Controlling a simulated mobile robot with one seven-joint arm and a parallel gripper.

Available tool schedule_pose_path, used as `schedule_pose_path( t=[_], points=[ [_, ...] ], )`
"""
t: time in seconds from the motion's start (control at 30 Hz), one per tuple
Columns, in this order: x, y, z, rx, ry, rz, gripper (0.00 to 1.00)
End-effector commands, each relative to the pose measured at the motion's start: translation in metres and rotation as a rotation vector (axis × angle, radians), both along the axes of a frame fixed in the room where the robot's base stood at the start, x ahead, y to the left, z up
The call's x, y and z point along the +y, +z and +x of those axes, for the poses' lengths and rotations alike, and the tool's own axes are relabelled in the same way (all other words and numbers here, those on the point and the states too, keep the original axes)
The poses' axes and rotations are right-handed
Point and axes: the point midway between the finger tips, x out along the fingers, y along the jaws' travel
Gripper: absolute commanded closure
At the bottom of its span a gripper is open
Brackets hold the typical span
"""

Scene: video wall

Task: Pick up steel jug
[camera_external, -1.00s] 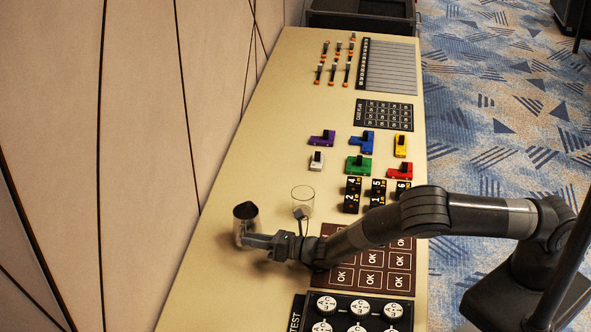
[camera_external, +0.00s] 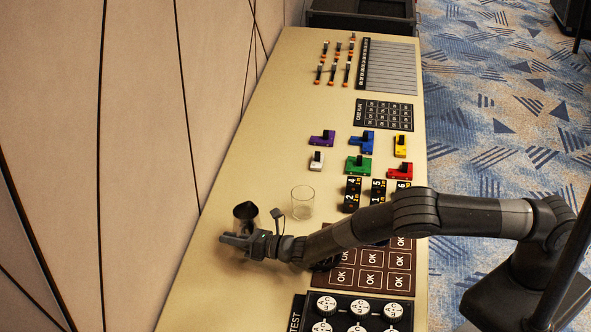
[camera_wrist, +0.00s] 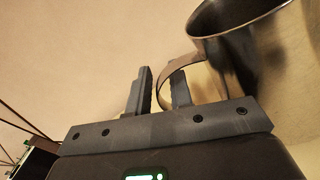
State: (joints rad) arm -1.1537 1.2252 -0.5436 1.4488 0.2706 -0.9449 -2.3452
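The steel jug (camera_external: 245,211) stands near the left edge of the long table, its lower part hidden by my gripper in the external view. In the wrist view the jug (camera_wrist: 245,45) is at the upper right, with its handle (camera_wrist: 164,82) curving out to the left. My gripper (camera_external: 230,238) is low over the table on the near side of the jug. In the wrist view my gripper (camera_wrist: 160,88) has its fingers apart. The outer curve of the handle lies between them, and the right finger appears within the handle loop. A small gap shows beside the left finger.
A clear glass (camera_external: 303,202) stands just right of the jug. Brown OK tiles (camera_external: 371,257) lie beneath and beside my arm. Coloured blocks (camera_external: 360,165) lie farther up the table (camera_external: 265,120). The wall (camera_external: 150,130) runs close along the left edge.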

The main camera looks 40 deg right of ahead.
Motion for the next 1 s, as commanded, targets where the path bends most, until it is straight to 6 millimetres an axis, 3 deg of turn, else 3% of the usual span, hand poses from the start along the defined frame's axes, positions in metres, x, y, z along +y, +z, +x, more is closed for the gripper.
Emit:
schedule_pose_path(
  t=[0.23,1.0],
  points=[
    [-0.0001,0.0002,-0.0001,0.000,0.000,0.000,1.00],
    [0.0004,0.0018,-0.0005,0.000,0.001,0.001,1.00]
  ],
)
